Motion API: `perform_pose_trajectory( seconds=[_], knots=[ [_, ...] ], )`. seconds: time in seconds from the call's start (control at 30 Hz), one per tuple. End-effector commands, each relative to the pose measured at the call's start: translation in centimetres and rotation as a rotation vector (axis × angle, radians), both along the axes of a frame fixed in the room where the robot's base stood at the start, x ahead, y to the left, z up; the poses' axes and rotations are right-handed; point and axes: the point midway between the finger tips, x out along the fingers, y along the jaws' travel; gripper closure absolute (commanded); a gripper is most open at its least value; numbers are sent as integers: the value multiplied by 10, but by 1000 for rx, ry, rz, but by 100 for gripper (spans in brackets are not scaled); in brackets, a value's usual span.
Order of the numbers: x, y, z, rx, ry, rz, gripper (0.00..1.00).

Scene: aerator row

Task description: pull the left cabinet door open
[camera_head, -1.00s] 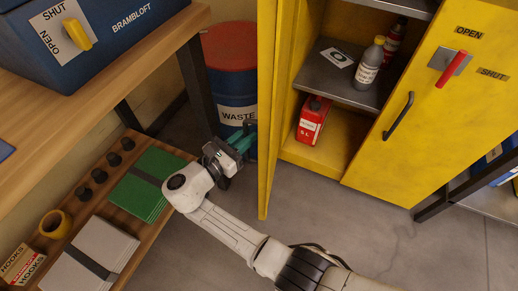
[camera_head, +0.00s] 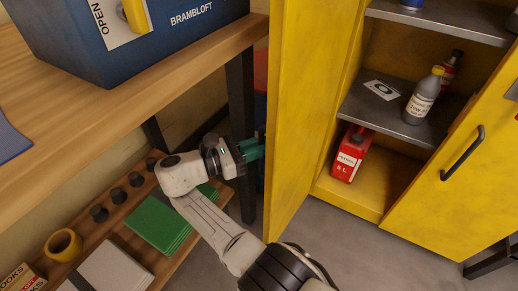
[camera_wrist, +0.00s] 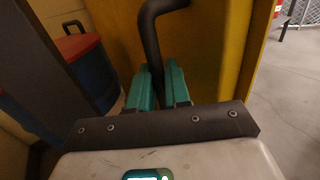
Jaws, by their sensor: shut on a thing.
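The yellow left cabinet door (camera_head: 302,110) stands wide open, its inner face towards me in the head view. It also fills the middle of the wrist view (camera_wrist: 215,50). Its dark bent handle (camera_wrist: 150,40) is on the outer face, hidden from the head view. My gripper (camera_head: 254,150) is at the door's outer side. In the wrist view its teal fingers (camera_wrist: 160,82) are shut on the handle, one on each side of the bar. The cabinet's shelf (camera_head: 365,107) and floor show through the opening.
The right door (camera_head: 455,200) looks shut. A red can (camera_head: 349,155) and a grey bottle (camera_head: 422,97) are inside. A wooden workbench (camera_head: 150,80) with a lower shelf stands left, its dark leg (camera_head: 241,130) close to my gripper.

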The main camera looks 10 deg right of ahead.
Motion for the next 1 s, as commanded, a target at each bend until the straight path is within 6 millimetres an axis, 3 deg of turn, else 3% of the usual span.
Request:
perform_pose_trajectory(
  seconds=[0.03,0.2,0.23,0.4,0.77,1.0],
  knots=[
    [2,-8,0,7,4,-12,100],
    [2,-8,0,7,4,-12,100],
    [2,-8,-1,6,3,-12,82],
    [2,-7,0,4,3,-10,66],
    [1,-3,0,1,0,-6,66],
    [-4,25,0,0,1,-2,66]
  ],
)
